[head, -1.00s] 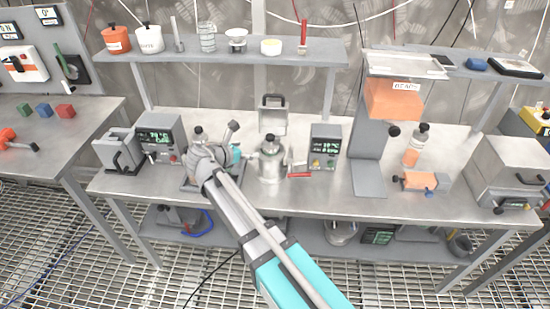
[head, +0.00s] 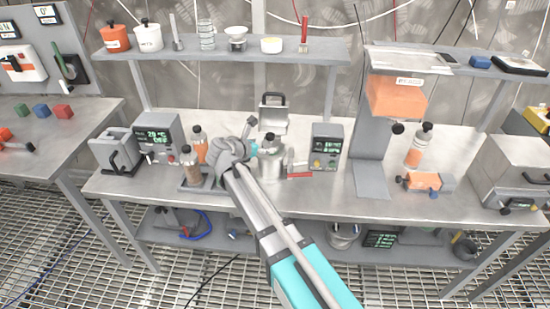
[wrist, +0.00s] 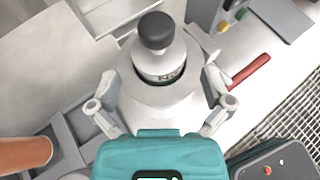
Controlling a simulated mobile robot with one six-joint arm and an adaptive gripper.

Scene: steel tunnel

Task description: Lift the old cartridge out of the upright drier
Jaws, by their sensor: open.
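My gripper (wrist: 160,82) is open and empty. In the wrist view its fingers are spread to the left and right of the drier's top, with the cartridge between them in the picture. I cannot tell whether they touch anything. In the head view my gripper (head: 258,150) is at the drier's left side.
Two bottles with orange contents (head: 190,166) stand left of my gripper, at a grey tray (head: 196,186). A display box (head: 326,146) and a red handle (head: 300,175) are right of the drier. Another orange-and-white bottle (head: 416,150) stands farther right. A shelf (head: 225,52) runs above the bench.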

